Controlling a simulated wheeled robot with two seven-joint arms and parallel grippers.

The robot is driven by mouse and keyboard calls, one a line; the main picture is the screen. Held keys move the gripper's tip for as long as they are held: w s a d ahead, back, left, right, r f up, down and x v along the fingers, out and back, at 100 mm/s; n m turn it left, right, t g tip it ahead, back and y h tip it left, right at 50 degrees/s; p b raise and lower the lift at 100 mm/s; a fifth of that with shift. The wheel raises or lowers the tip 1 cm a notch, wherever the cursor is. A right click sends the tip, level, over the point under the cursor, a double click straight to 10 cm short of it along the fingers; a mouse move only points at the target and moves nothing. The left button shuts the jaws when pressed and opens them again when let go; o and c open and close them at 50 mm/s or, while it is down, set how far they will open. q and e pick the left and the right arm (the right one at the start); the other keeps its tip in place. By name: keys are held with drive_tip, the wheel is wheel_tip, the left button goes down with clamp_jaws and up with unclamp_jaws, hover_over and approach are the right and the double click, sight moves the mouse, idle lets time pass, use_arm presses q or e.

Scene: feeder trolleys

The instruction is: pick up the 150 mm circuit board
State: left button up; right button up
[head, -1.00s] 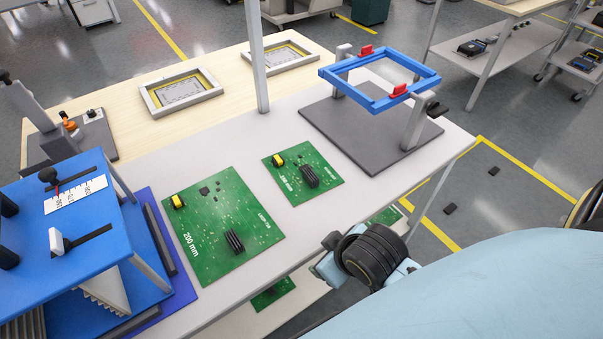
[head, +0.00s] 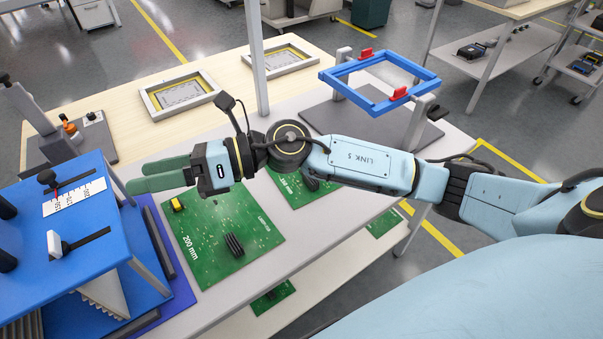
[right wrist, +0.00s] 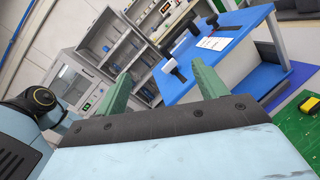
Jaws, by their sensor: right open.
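A smaller green circuit board (head: 325,191) lies flat on the grey table, partly hidden by my right arm; its label is too small to read surely. A larger green board marked 200 mm (head: 215,255) lies to its left, its upper edge partly covered by the arm. It also shows at the right edge of the right wrist view (right wrist: 296,118). My right gripper (head: 138,174) is open and empty, above the far left of the larger board and beside the blue stand, pointing left. In the right wrist view its green fingers (right wrist: 160,88) stand apart. My left gripper is out of view.
A blue stand (head: 90,232) with a scale and knobs stands at the left. A blue frame (head: 425,88) on posts stands at the back right. More green boards (head: 272,296) lie on the lower shelf. Two framed trays (head: 180,93) sit on the wooden table behind.

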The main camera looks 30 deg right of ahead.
drive_tip(key=w+d+f+n+g+h, duration=0.1)
drive_tip(key=d+f+n+g+h, duration=0.2)
drive_tip(key=d+f+n+h, duration=0.3)
drive_tip(key=w+d+f+n+h, duration=0.1)
drive_tip(key=w+d+f+h, duration=0.15)
drive_tip(key=d+h, duration=0.65)
drive_tip(key=w+d+f+n+h, duration=0.2)
drive_tip(key=w+d+h, duration=0.1)
drive_tip(key=d, duration=1.2)
drive_tip(key=shift+g, duration=0.4)
drive_tip(key=f, duration=0.6)
drive_tip(key=shift+s+f+b, duration=0.15)
drive_tip(key=shift+s+b, duration=0.05)
drive_tip(key=shift+b, duration=0.15)
drive_tip(key=shift+f, duration=0.95)
wheel_tip(320, 180, down, 4)
drive_tip(key=shift+f+b, duration=0.2)
drive_tip(key=shift+b, duration=0.1)
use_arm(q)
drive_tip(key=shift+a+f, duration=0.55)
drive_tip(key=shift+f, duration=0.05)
